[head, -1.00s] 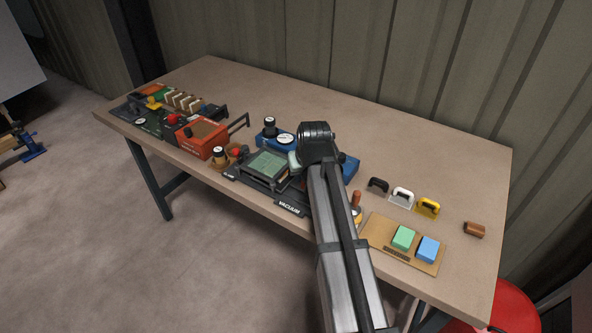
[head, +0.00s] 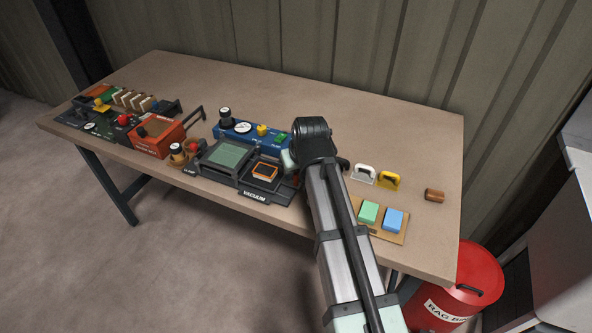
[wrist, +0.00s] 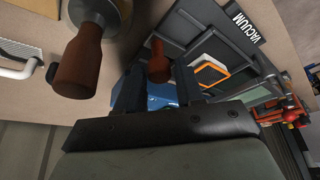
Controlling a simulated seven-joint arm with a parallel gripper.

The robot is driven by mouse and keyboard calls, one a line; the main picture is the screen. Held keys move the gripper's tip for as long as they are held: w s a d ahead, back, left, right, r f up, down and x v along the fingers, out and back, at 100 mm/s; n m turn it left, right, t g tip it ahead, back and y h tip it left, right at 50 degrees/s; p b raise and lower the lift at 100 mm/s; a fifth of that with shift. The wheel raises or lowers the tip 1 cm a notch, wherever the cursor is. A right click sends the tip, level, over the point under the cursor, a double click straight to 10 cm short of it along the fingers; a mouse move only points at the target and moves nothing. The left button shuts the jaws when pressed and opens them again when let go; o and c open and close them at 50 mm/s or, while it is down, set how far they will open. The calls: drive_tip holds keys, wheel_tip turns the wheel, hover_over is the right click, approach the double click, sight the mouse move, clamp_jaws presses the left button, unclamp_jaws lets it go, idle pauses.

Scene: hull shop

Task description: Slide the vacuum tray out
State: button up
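The black vacuum station (head: 284,190), with its VACUUM label, sits near the table's front edge in the head view. An orange-rimmed pale piece (head: 265,171) lies on it. In the wrist view the label (wrist: 240,22) and the orange-rimmed piece (wrist: 211,71) show at upper right. My gripper (wrist: 157,84) has two dark fingers standing apart. A red-brown knob (wrist: 158,63) shows in the gap between them; I see no clear contact. What the knob is fixed to is partly hidden. In the head view my arm hides the fingertips.
A clamp station (head: 226,156) with a green pad stands left of the vacuum station. A blue control unit (head: 240,139) is behind. A larger wooden handle (wrist: 80,66) is close beside my fingers. Green (head: 368,212) and blue blocks (head: 395,220) lie right of my arm.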

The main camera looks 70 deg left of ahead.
drive_tip(key=v, duration=1.4)
drive_tip(key=shift+f, duration=0.1)
idle(0.5)
